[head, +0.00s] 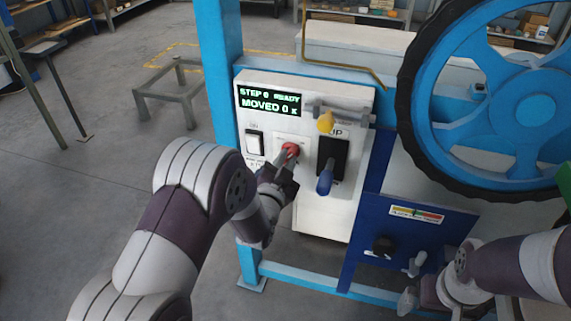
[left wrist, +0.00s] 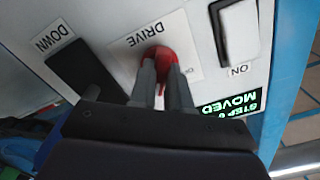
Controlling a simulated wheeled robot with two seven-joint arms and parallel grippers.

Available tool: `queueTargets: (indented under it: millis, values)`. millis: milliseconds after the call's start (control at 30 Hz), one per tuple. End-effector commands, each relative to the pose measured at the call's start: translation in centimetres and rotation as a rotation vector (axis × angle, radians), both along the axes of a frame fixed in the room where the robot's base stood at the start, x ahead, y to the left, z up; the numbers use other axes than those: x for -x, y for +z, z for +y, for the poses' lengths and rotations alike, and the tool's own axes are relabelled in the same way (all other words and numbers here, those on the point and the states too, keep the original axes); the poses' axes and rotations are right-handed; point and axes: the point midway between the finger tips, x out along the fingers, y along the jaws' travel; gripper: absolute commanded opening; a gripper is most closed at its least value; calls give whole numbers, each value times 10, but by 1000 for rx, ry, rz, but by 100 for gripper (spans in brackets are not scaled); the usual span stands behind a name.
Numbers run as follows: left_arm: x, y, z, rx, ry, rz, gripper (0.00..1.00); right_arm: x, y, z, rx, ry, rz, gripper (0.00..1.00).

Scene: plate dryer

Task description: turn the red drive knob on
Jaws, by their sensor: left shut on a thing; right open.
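The red drive knob (head: 291,149) sits on a white plate in the middle of the white control panel (head: 318,218). In the left wrist view the red knob (left wrist: 157,55) shows under the word DRIVE. My left gripper (head: 287,160) is at the knob, its two fingers (left wrist: 162,75) shut on it from either side. The fingers hide part of the knob. My right gripper (head: 410,285) is open and low at the right, by the dark blue lower panel, away from the drive knob.
A white ON switch (head: 254,142) is left of the knob. A blue-handled lever (head: 325,182) in a black slot and a yellow knob (head: 325,122) are at its right. The display (head: 270,101) reads "STEP 0 READY, MOVED 0". A big blue wheel (head: 535,103) stands at the right.

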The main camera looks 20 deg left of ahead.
Motion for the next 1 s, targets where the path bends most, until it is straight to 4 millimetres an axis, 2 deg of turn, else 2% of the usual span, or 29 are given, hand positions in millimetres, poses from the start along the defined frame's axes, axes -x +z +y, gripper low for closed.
queueTargets:
  millis: [400, 933, 967, 1000]
  values:
    - [0, -1, 0, -166, -1, -4, 0, 0, -7, 0, 0, 0, 0, 100]
    - [0, -1, 0, -187, 0, -4, 0, 0, -7, 0, 0, 0, 0, 100]
    - [0, -1, 0, -187, 0, -4, 23, 0, -7, 0, 0, 0, 0, 100]
    - [0, -1, 0, -187, 0, -4, 36, 0, -7, 0, 0, 0, 0, 100]
